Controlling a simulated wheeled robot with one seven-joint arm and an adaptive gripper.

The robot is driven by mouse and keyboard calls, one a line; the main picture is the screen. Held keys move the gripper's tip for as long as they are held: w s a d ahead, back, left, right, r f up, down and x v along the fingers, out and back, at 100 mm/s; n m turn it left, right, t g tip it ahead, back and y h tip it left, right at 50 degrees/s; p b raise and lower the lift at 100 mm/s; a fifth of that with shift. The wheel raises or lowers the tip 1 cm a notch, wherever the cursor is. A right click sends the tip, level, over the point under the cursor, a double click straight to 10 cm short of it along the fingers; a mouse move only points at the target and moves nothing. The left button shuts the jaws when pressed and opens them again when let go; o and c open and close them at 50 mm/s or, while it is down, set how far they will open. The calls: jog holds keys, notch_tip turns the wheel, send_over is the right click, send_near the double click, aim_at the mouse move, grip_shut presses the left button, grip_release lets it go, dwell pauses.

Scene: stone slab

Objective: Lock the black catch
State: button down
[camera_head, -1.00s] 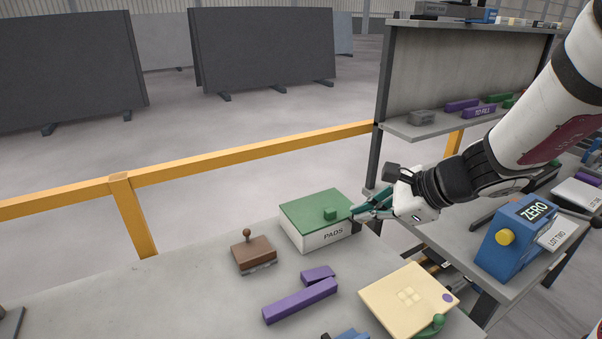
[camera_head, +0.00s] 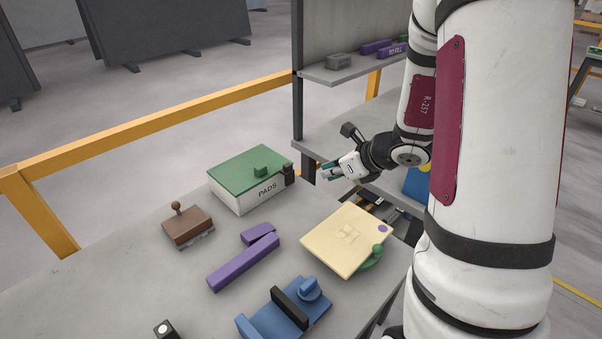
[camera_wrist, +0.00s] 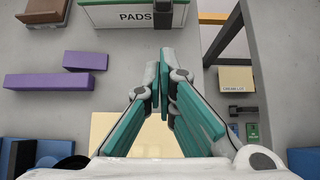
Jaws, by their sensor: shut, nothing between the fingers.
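The black catch (camera_head: 289,175) sits at the right end of the white box marked PADS (camera_head: 238,199), whose green lid (camera_head: 238,166) is down. In the wrist view the catch (camera_wrist: 163,16) is a dark upright piece against the box front, at the top edge and partly cut off. I cannot tell whether it is engaged. My gripper (camera_head: 325,172) is to the right of the catch and apart from it, with teal fingers shut and empty. In the wrist view the fingertips (camera_wrist: 162,62) point towards the catch, with a gap between.
A brown stamp-like block (camera_head: 188,228) stands left of the box. Purple bars (camera_head: 243,263), a cream board (camera_head: 340,247) with a green knob and a blue fixture (camera_head: 280,315) are in front. A yellow rail (camera_head: 150,125) runs behind the slab; a shelf (camera_head: 340,77) stands behind right.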

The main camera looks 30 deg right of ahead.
aim_at(289, 167)
jog(key=shift+w+a+r+x, duration=0.1)
jog(key=shift+w+r+x, duration=0.2)
jog(key=shift+x, duration=1.85)
jog(key=shift+w+a+r+x, duration=0.1)
jog(key=shift+w+r+x, duration=0.2)
jog(key=shift+x, duration=1.85)
jog(key=shift+w+a+r+x, duration=0.1)
jog(key=shift+w+r+x, duration=0.2)
jog(key=shift+x, duration=1.85)
jog(key=w, duration=0.1)
jog(key=w+a+b, duration=0.1)
jog(key=w, duration=0.1)
jog(key=shift+w+b, duration=0.2)
jog(key=shift+b, duration=0.1)
jog(key=shift+r, duration=0.1)
